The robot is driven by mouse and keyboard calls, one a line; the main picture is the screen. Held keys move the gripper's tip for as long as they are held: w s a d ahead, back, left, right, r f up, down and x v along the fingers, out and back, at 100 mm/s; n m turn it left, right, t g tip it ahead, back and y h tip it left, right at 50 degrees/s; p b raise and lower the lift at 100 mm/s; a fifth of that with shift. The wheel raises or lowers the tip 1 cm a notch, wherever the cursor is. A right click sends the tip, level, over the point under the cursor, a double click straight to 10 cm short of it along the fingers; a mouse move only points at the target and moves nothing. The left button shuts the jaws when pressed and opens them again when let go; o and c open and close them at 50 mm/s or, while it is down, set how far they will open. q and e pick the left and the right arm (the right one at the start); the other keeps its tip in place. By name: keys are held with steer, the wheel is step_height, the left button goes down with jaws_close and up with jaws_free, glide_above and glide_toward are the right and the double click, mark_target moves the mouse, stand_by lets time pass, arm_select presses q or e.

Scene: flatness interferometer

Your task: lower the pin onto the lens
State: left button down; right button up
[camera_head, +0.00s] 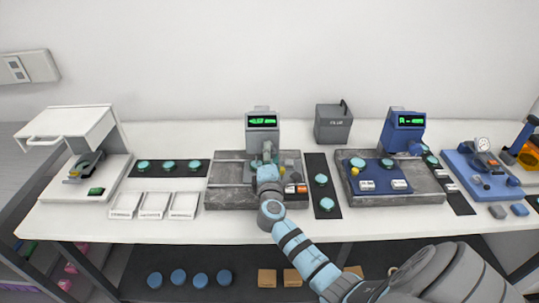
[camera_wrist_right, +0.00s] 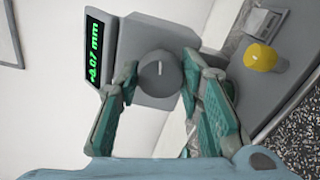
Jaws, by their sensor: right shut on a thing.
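My right gripper (camera_head: 267,165) is at the middle gauge on the grey stone base (camera_head: 228,190). In the right wrist view the gripper (camera_wrist_right: 160,84) is shut on a round grey knob (camera_wrist_right: 160,72) with a white mark, one finger on each side. The gauge's green display (camera_head: 262,121) also shows in the wrist view (camera_wrist_right: 95,45), reading about -0.07 mm. The pin and any lens beneath it are hidden by my gripper and arm. My left gripper is not in view.
A yellow knob (camera_wrist_right: 262,56) stands beside the held knob. Teal lenses lie on a dark mat (camera_head: 321,197) right of the base. A blue gauge (camera_head: 403,128) stands further right. White trays (camera_head: 153,205) are at left, with bare table in front.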

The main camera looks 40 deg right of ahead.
steer(key=o, duration=1.1)
steer(key=shift+a+f, duration=0.1)
steer(key=shift+f, duration=0.1)
steer(key=shift+c, duration=0.2)
steer(key=shift+o, duration=0.6)
steer(key=shift+r, duration=0.15)
steer(key=shift+s, duration=0.1)
steer(key=v, duration=1.2)
